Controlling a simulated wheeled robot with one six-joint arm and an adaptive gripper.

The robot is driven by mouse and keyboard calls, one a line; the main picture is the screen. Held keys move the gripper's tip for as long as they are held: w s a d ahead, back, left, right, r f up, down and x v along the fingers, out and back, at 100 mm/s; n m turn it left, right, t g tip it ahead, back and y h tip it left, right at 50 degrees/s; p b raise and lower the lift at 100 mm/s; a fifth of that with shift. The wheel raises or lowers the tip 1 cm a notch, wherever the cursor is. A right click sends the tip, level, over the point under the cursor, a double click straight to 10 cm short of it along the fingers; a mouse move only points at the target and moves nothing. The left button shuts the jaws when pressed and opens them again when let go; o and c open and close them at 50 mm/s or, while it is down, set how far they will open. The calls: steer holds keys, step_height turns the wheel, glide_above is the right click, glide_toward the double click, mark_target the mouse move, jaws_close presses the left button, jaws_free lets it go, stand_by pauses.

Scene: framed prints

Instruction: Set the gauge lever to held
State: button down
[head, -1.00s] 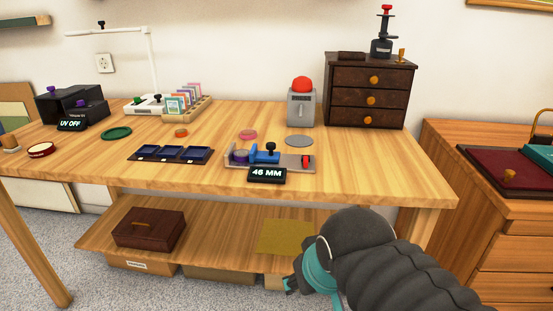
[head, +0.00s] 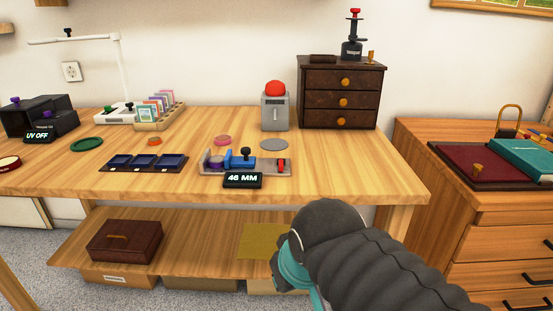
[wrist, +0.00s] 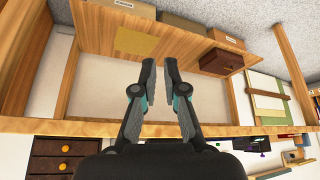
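The gauge (head: 214,172) sits near the front edge of the wooden table. It has a purple round part at its left, a blue sliding block (head: 240,161) in the middle and a small red lever (head: 281,166) at its right end. Its black display (head: 243,180) reads 46 MM. The lever's exact setting is too small to tell. My gripper (head: 283,268) is below and in front of the tabletop, well apart from the gauge. In the wrist view my gripper (wrist: 159,68) has its fingers a little apart with nothing between them. The gauge is not visible there.
The table (head: 350,185) has a lower shelf (head: 190,235) with a brown box (head: 124,241). A dark tray (head: 143,162) lies left of the gauge. A grey box with a red button (head: 275,110) and a drawer chest (head: 342,95) stand behind. The table's right front is clear.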

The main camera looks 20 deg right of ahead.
steer(key=w+r+n+g+h, duration=0.1)
steer(key=w+r+n+g, duration=0.35)
steer(key=w+r, duration=0.85)
steer(key=n+g+h+p, duration=0.2)
steer(key=n, duration=0.7)
glide_toward(274, 172)
steer(key=w+a+r, duration=0.2)
steer(key=a+r, duration=0.2)
steer(key=shift+w, duration=0.2)
steer(key=shift+f, duration=0.1)
steer(key=b+x, duration=0.1)
steer(key=x, duration=0.4)
steer(key=b+x, duration=0.2)
steer(key=x, duration=0.3)
steer(key=shift+s+a+f, duration=0.15)
steer(key=shift+a+f, duration=0.05)
steer(key=shift+s+d+r, duration=0.1)
steer(key=shift+s+d, duration=0.15)
steer(key=shift+d, duration=0.35)
steer(key=shift+s+d+r, duration=0.1)
steer(key=shift+s+d, duration=0.1)
steer(key=shift+d, duration=0.35)
steer(key=shift+s+d, duration=0.25)
steer(key=shift+d, duration=0.45)
steer(key=shift+s, duration=0.1)
